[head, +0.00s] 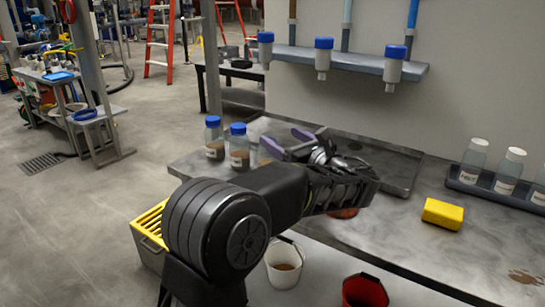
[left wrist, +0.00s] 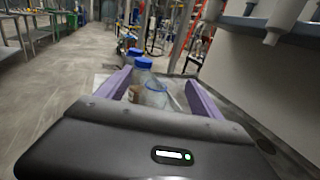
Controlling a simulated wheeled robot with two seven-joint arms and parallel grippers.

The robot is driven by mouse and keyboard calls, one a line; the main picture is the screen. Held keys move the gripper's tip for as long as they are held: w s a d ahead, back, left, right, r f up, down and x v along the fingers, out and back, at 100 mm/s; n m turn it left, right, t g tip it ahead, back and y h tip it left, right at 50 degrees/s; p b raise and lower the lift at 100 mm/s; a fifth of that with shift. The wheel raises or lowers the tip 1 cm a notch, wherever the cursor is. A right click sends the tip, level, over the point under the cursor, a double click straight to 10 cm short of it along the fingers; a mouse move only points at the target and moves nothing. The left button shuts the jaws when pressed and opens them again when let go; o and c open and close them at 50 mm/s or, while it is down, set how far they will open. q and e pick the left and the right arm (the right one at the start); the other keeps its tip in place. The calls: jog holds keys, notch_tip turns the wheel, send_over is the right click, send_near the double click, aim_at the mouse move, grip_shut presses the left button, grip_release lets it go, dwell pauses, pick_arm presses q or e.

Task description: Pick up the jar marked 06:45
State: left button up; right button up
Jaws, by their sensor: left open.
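Two jars with blue caps and brown contents, one jar (head: 214,140) and another jar (head: 239,148), stand at the left end of the bench. A third jar (head: 264,152) beside them is partly hidden by my left gripper. In the left wrist view this clear jar (left wrist: 155,96) shows no blue cap and lies between the purple fingers, with the capped jars (left wrist: 142,66) just beyond. My left gripper (head: 286,141) is open, its fingers apart around the near jar; contact cannot be told. I cannot read 06:45 on any jar. My right gripper is out of view.
A grey tray (head: 400,183) lies behind my left gripper. A yellow block (head: 442,214) and a rack (head: 462,184) of white-topped bottles are to the right. A white bucket (head: 284,262) and red bucket (head: 365,291) stand below the bench front. Blue-topped fittings hang from the wall shelf (head: 345,62).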

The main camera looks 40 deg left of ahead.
aim_at(274, 158)
pick_arm(q)
jog(key=f, duration=0.2)
jog(key=f+b, duration=0.1)
jog(key=f, duration=0.2)
jog(key=f+b, duration=0.1)
jog(key=f, duration=0.2)
jog(key=shift+w+a+f, duration=0.1)
jog(key=shift+w+a, duration=0.1)
jog(key=shift+a, duration=0.35)
jog(key=shift+w+a, duration=0.1)
jog(key=shift+a, duration=0.05)
jog(key=x, duration=0.6)
jog(key=shift+b, duration=0.3)
jog(key=c, duration=1.6)
jog(key=shift+r, duration=0.25)
